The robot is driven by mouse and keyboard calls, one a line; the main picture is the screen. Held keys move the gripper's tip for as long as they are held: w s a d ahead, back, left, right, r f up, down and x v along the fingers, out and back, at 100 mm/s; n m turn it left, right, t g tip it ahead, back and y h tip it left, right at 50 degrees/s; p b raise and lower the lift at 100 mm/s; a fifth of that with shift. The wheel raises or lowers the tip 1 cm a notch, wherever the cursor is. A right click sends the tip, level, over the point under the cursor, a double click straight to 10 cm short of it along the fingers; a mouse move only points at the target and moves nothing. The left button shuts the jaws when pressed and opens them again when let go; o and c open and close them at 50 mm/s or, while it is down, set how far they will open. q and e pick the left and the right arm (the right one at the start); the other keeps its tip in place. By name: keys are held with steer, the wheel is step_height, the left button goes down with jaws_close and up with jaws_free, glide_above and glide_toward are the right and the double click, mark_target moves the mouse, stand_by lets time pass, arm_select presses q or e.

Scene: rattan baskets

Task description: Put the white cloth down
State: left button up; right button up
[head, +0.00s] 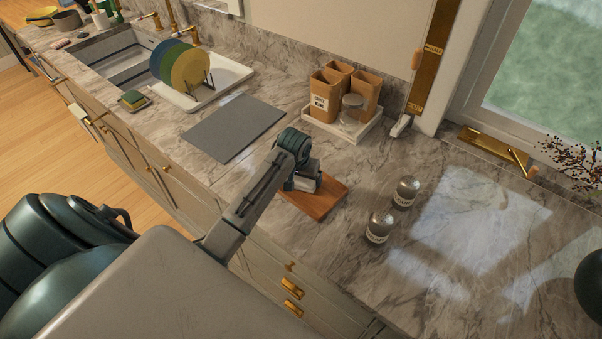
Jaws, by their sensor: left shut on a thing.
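My left gripper (304,183) is over the counter, at the edge of a small wooden board (322,204). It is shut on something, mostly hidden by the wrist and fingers. A small pale patch shows at the fingers and fits the white cloth, but its outline cannot be made out. I cannot tell whether it touches the board. No other white cloth shows on the counter. My right gripper is not in view.
A grey mat (234,128) lies left of the board. Two labelled shakers (380,226) stand to its right. A white tray (343,134) with brown canisters and a glass jar is behind. A plate rack (196,92) stands by the sink. The right counter is largely clear.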

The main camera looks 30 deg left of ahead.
arm_select(q)
steer(key=shift+f, duration=0.1)
steer(key=o, duration=0.7)
steer(key=shift+b+v, duration=2.2)
steer(key=shift+v, duration=3.95)
steer(key=shift+s+f, duration=0.1)
